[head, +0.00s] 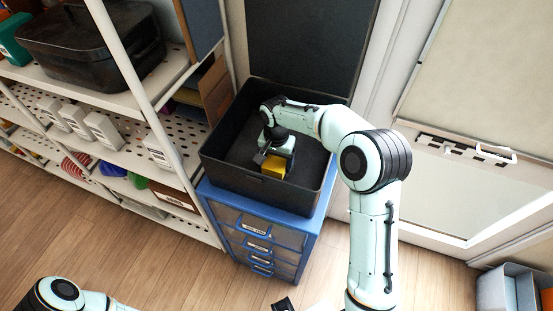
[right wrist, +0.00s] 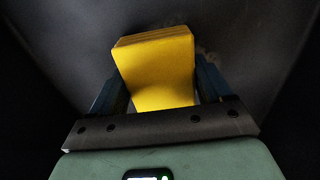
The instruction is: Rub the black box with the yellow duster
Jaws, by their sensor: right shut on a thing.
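The black box (head: 235,180) stands open on top of a blue drawer unit, with its lid raised at the back. My right arm reaches into it. My right gripper (head: 270,157) is inside the box, shut on the yellow duster (head: 274,167). The duster also fills the middle of the right wrist view (right wrist: 156,70), between the two fingers, with the dark box interior beyond it. I cannot tell whether the duster touches the box. Faint pale marks show on the dark surface just past the duster.
The blue drawer unit (head: 268,240) carries the box. A white shelf rack (head: 125,105) with bins and small boxes stands close on the left. A white door with a handle (head: 495,152) is on the right. A grey bin (head: 510,288) sits at the lower right. Wooden floor is clear in front.

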